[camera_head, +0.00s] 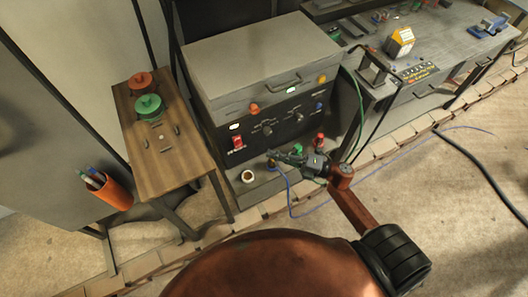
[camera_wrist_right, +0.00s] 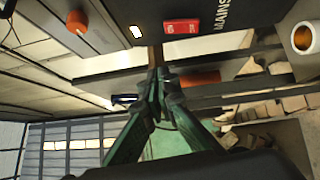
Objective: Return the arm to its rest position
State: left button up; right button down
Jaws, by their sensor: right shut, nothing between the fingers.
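My right arm reaches in from the lower right in the head view, and its gripper (camera_head: 277,155) hangs in front of the grey machine's (camera_head: 262,130) lower front. In the right wrist view the dark green fingers of this gripper (camera_wrist_right: 158,75) meet at their tips and hold nothing. The machine's black panel shows behind them, with a red switch (camera_wrist_right: 182,27). My left gripper is outside both views.
A small wooden table (camera_head: 165,165) with a red and a green knobbed piece stands left of the machine. An orange cup (camera_head: 110,192) holds pens at its side. A workbench (camera_head: 440,55) is at the upper right. Cables lie on the floor at the right.

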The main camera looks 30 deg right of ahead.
jog(key=shift+s+d, duration=0.15)
jog(key=shift+s, duration=0.05)
dwell(0.5)
